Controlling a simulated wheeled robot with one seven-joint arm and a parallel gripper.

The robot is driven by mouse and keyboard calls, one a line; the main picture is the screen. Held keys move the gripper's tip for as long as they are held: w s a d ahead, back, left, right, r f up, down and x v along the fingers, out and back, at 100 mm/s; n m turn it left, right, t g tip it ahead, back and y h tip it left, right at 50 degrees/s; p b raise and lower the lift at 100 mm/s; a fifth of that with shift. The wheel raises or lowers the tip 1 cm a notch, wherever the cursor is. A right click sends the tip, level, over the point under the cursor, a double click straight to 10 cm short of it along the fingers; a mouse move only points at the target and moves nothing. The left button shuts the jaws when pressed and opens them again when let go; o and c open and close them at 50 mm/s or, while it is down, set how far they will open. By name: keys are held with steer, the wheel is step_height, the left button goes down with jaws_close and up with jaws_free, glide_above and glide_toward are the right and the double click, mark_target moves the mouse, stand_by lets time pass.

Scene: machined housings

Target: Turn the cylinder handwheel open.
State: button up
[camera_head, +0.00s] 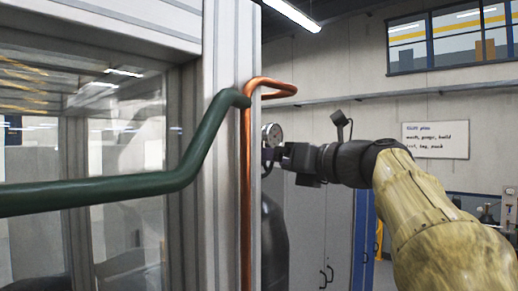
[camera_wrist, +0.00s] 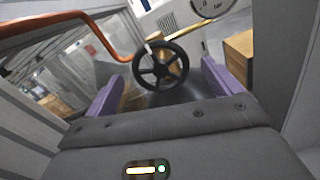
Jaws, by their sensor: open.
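The black spoked handwheel (camera_wrist: 161,65) shows in the wrist view, with a small white mark on its upper left rim. My gripper (camera_wrist: 162,72) is open, its two purple fingers standing to the left and right of the wheel in the picture. The wheel appears just beyond or level with the fingertips; I cannot tell which, and no contact shows. The dark cylinder (camera_head: 273,245) stands partly behind the frame post in the head view. My gripper (camera_head: 270,156) is near the cylinder's top there, with its fingers and the wheel mostly hidden.
A round gauge (camera_head: 271,134) sits close above my gripper and also shows in the wrist view (camera_wrist: 211,6). A copper pipe (camera_head: 247,190) runs down the aluminium post (camera_head: 222,150). A green rail (camera_head: 120,190) crosses at left. A cardboard box (camera_wrist: 238,55) lies beyond.

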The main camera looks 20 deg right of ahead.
steer(key=shift+p+x, duration=0.65)
steer(key=shift+x, duration=1.3)
steer(key=shift+s, duration=0.1)
steer(key=c, duration=1)
